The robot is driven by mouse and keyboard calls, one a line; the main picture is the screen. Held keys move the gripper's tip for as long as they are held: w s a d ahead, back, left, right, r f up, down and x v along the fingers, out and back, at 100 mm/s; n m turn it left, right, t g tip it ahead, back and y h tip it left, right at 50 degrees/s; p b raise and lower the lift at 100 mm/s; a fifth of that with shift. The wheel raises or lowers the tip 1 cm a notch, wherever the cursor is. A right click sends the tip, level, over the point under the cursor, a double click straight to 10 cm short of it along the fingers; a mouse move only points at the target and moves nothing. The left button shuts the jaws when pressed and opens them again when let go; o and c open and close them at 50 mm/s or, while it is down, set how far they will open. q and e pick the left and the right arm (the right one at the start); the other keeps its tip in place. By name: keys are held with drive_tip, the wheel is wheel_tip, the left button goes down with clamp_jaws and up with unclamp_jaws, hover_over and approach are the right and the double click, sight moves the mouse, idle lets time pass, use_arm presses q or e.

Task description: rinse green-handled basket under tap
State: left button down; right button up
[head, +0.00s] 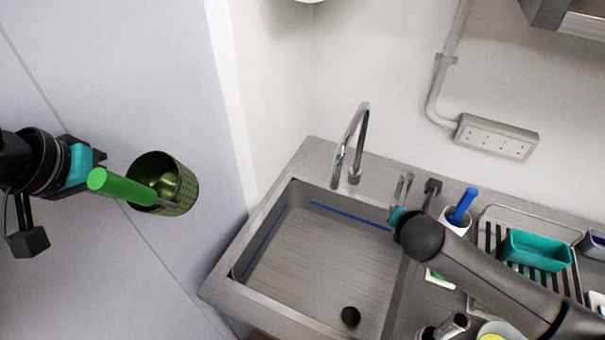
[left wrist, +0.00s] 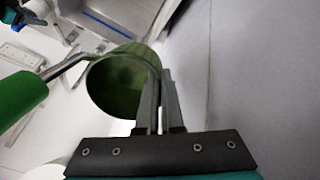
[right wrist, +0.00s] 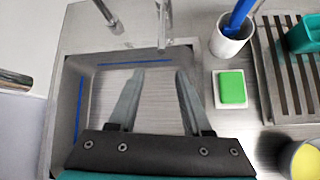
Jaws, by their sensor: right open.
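The green-handled basket (head: 178,190), a dark green perforated cup with a thick green handle (head: 120,187), hangs in the air left of the sink. It also shows in the left wrist view (left wrist: 115,85). My left gripper (left wrist: 158,75) looks shut on the basket at its rim; the exact contact is hidden. The steel tap (head: 350,145) arches over the sink's back edge, with a lever (head: 403,187) to its right. No water shows. My right gripper (right wrist: 160,73) is open and empty over the sink (head: 300,250), just in front of the lever (right wrist: 163,20).
Right of the sink are a white cup with a blue-handled brush (head: 460,210), a green sponge (right wrist: 232,87) on a white dish, and a drying rack (head: 490,225) with a teal tray (head: 537,250). A socket strip (head: 497,137) is on the wall. The basin is empty.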

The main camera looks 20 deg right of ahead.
sight(404, 191)
use_arm(q)
drive_tip(key=shift+w+r, duration=0.1)
drive_tip(key=shift+r, duration=0.05)
drive_tip(key=shift+s+r, duration=0.15)
drive_tip(key=shift+s, duration=0.3)
drive_tip(key=shift+s+r, duration=0.1)
drive_tip(key=shift+s, duration=0.15)
drive_tip(key=shift+w+f, duration=0.2)
drive_tip(key=shift+f, duration=0.05)
drive_tip(key=shift+f+b, duration=0.25)
drive_tip(key=shift+b, duration=0.15)
use_arm(e)
drive_tip(key=shift+d+x, duration=0.1)
drive_tip(key=shift+x, duration=2.75)
drive_tip(key=shift+d+x, duration=0.15)
drive_tip(key=shift+x, duration=2.7)
drive_tip(key=shift+w+r, duration=0.1)
drive_tip(key=shift+r, duration=0.05)
clamp_jaws()
